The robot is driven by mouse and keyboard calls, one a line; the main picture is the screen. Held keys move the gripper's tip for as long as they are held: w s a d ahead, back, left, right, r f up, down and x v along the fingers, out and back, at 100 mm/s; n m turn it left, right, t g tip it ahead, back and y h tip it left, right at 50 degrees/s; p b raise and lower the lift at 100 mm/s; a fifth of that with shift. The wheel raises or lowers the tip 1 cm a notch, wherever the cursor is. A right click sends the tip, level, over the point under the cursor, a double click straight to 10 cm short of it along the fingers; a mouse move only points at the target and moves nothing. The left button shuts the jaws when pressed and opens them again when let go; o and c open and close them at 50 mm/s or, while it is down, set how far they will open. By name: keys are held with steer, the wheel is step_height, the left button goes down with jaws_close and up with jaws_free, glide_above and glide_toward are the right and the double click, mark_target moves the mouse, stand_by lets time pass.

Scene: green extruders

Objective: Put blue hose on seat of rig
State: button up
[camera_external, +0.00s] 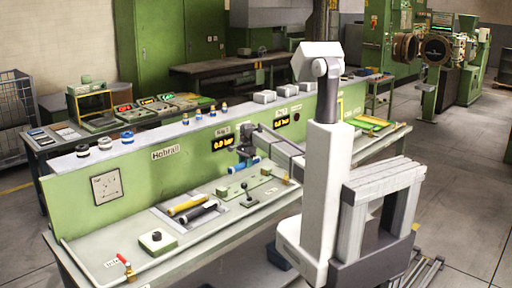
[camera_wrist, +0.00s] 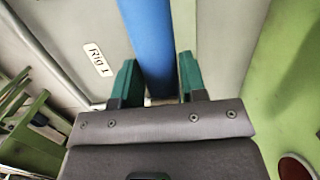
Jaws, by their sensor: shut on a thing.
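The blue hose (camera_external: 244,166) is a short straight blue cylinder held above the bench, in front of the green panel. My gripper (camera_external: 245,152) is shut on it from above. In the wrist view the blue hose (camera_wrist: 147,40) runs between the two green fingertips of my gripper (camera_wrist: 157,80), toward the top edge. A "Rig 1" label (camera_wrist: 97,60) lies left of the hose there. In the external view the rig (camera_external: 222,193) seems to be the low fixture with green blocks on the bench below the hose. Its seat is too small to make out.
A tray (camera_external: 163,211) left of the rig holds a yellow hose (camera_external: 188,204) and a black hose (camera_external: 199,213). A black lever (camera_external: 246,195) stands in front of the rig.

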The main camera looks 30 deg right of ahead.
step_height(320, 180, down, 10)
steer(key=b, duration=0.8)
steer(key=shift+a+b, duration=0.1)
steer(key=shift+b, duration=0.2)
steer(key=shift+r+p, duration=0.3)
steer(key=shift+r, duration=0.05)
steer(key=shift+f, duration=0.2)
steer(key=o, duration=1)
